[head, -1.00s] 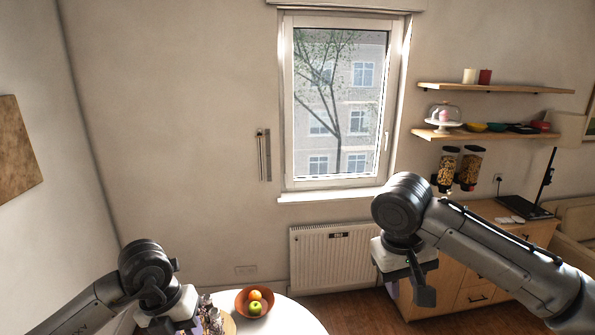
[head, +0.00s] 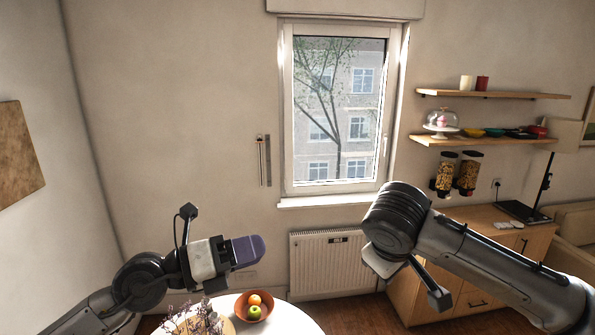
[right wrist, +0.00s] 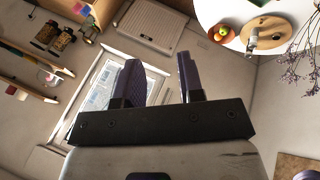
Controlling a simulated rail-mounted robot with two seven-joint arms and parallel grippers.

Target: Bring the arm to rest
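My left gripper (head: 248,250) is in the head view at lower left, raised and pointing right with its purple fingers, above and behind the round table's edge in the picture. It is seen side-on, so the gap between its fingers cannot be made out. It shows nothing held. My right arm (head: 490,255) comes in from the right in the head view, its wrist in front of the radiator and cabinet; its fingers are hidden there. In the right wrist view my right gripper (right wrist: 159,62) has two purple fingers standing apart with nothing between them.
A white round table (head: 289,318) at the bottom holds an orange bowl (head: 241,309) of fruit and a plant sprig (head: 190,320). A radiator (head: 330,268) stands under the window (head: 338,110). A wooden cabinet (head: 470,285) and wall shelves (head: 490,141) are at right.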

